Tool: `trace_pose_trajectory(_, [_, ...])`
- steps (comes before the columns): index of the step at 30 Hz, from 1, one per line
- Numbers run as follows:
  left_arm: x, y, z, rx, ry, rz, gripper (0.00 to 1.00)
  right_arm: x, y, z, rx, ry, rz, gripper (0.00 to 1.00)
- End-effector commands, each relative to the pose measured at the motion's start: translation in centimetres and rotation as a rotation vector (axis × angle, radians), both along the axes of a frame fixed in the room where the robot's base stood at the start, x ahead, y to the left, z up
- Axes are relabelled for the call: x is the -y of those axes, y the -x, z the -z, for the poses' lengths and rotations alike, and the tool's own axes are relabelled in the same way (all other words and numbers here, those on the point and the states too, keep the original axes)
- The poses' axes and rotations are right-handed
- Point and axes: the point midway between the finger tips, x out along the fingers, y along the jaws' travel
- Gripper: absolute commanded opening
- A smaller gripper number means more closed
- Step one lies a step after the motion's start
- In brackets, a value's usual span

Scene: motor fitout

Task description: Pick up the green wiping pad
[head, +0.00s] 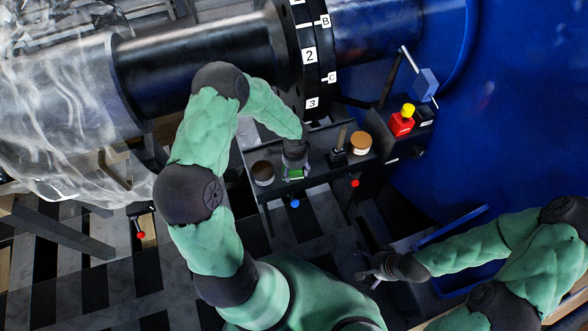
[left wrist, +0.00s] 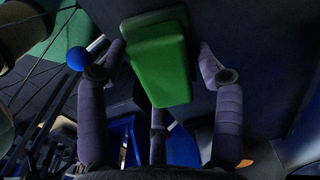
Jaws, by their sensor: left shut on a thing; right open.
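The green wiping pad (head: 295,173) shows as a small green patch under my left gripper (head: 295,163), over the dark shelf (head: 325,178). In the left wrist view the pad (left wrist: 158,65) is a green block between the fingers of my left gripper (left wrist: 162,70), which is shut on it. I cannot tell whether the pad still touches the shelf. The gripper hides much of the pad in the head view. My right gripper (head: 376,268) is open and empty at the lower right, well away from the pad.
A dark round jar (head: 262,172) stands left of the pad. A brush-like tool (head: 339,152) and an orange-lidded jar (head: 360,143) stand to its right. A red bottle with a yellow cap (head: 402,121) is further right. A large flanged shaft (head: 305,55) lies behind the shelf.

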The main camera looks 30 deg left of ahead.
Motion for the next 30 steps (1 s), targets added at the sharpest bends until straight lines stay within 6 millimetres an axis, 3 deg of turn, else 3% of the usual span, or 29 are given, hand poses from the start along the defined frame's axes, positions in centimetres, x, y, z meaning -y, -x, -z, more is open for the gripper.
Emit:
trace_pose_trajectory(8, [0.0,0.0,-0.9,-0.001,0.001,0.0,0.33,0.0,0.0,-0.6,0.0,0.0,0.0,1.0])
trace_pose_trajectory(14, [0.0,0.0,-3.6,0.001,0.0,0.001,0.33,0.0,0.0,-2.1,0.0,0.0,0.0,1.0])
trace_pose_trajectory(23, [2.5,4.6,-9.8,0.003,0.0,0.002,0.33,0.0,0.0,-4.4,0.0,0.0,0.0,1.0])
trace_pose_trajectory(30, [4.9,9.0,-11.5,0.001,0.001,0.004,0.33,0.0,0.0,-5.0,0.0,0.0,0.0,1.0])
